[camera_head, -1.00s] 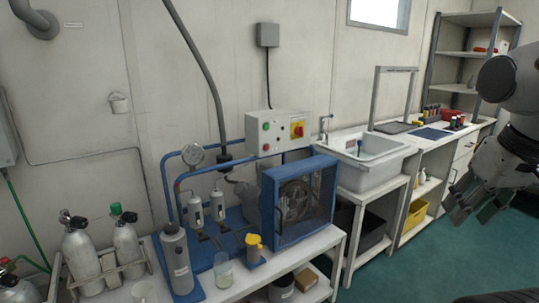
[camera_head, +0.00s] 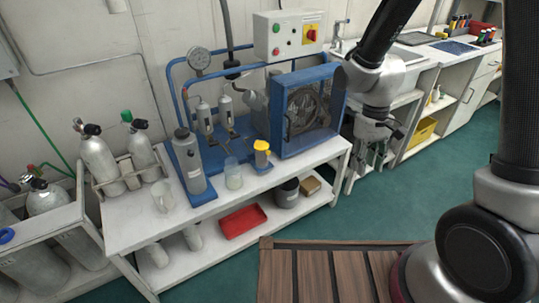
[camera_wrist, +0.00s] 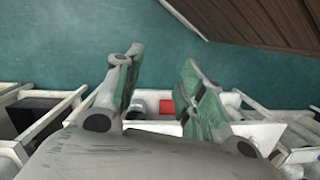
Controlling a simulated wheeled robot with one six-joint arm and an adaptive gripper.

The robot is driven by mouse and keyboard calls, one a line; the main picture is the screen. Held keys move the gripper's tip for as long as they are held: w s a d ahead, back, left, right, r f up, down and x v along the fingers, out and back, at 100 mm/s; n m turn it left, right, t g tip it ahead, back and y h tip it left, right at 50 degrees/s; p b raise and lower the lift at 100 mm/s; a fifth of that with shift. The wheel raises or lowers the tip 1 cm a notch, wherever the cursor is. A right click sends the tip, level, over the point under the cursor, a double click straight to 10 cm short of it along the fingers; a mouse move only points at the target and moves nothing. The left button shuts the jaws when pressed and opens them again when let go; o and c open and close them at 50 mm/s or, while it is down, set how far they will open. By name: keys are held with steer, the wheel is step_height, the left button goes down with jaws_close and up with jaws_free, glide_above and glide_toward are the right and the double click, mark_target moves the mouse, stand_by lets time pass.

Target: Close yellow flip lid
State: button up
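My gripper (camera_head: 372,156) hangs fingers down to the right of the fan unit, past the bench's right end, apart from the lid. In the wrist view my gripper (camera_wrist: 161,68) has its two green-padded fingers spread with nothing between them. The yellow lid does not show in the wrist view.
The blue fan unit (camera_head: 303,112) stands between my gripper and the lid. A clear beaker (camera_head: 233,174) and a grey cylinder (camera_head: 188,163) stand left of the lid. The white bench (camera_head: 205,218) holds a red tray (camera_head: 243,221) below. Brown decking (camera_head: 325,273) lies in front.

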steer(key=w+a+f+n+t, duration=0.1)
steer(key=w+a+f, duration=0.15)
steer(key=f, duration=0.55)
steer(key=w+a+f+n, duration=0.15)
steer(key=a+f, duration=0.25)
steer(key=f, duration=0.4)
steer(key=n+t+y, duration=0.2)
steer(key=t+y, duration=0.9)
steer(key=t, duration=0.5)
glide_toward(269, 154)
steer(key=x, duration=0.9)
steer(key=shift+w, duration=0.15)
steer(key=shift+w+a+f, duration=0.1)
steer(key=shift+w+a, duration=0.1)
steer(key=shift+w, duration=0.1)
jaws_close()
